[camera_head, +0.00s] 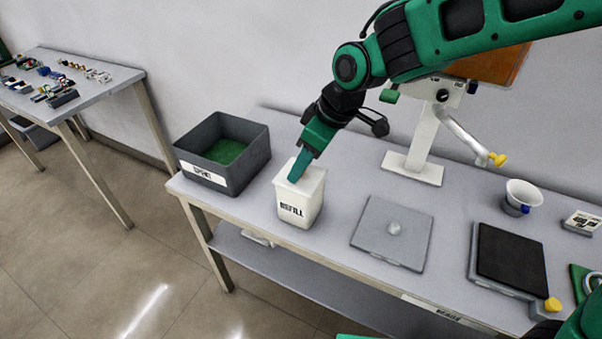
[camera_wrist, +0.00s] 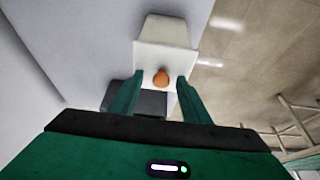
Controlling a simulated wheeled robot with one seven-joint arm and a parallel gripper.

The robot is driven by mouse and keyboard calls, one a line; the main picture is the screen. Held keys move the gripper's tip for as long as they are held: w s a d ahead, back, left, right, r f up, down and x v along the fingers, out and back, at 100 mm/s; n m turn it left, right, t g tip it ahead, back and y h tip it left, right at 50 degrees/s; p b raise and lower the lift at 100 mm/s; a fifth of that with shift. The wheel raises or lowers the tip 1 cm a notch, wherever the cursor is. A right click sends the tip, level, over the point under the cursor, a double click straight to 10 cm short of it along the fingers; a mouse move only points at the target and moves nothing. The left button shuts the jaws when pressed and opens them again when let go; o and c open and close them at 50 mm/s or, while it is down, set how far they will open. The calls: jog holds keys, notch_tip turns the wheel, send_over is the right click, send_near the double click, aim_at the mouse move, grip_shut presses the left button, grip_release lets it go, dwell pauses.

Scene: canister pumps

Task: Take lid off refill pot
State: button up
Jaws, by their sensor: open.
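The white refill pot (camera_head: 298,205) stands upright on the table, lettered on its front. In the wrist view, its white square lid (camera_wrist: 150,58) is on top, with an orange-brown knob (camera_wrist: 161,78) at its middle. My gripper (camera_head: 296,177) is open and points down over the pot. In the wrist view, the fingers of my gripper (camera_wrist: 160,75) stand on either side of the knob. Whether they touch the knob or lid cannot be told. In the head view, the fingers hide the knob.
A dark grey bin (camera_head: 255,155) with a green inside stands left of the pot. A flat grey plate (camera_head: 375,240) with a pale knob lies to the right. Farther right are a white stand (camera_head: 421,150), a white cup (camera_head: 524,192) and a black-topped scale-like device (camera_head: 511,258).

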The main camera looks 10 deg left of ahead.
jog(key=shift+c, duration=0.4)
grip_shut()
jog(key=shift+r, duration=0.1)
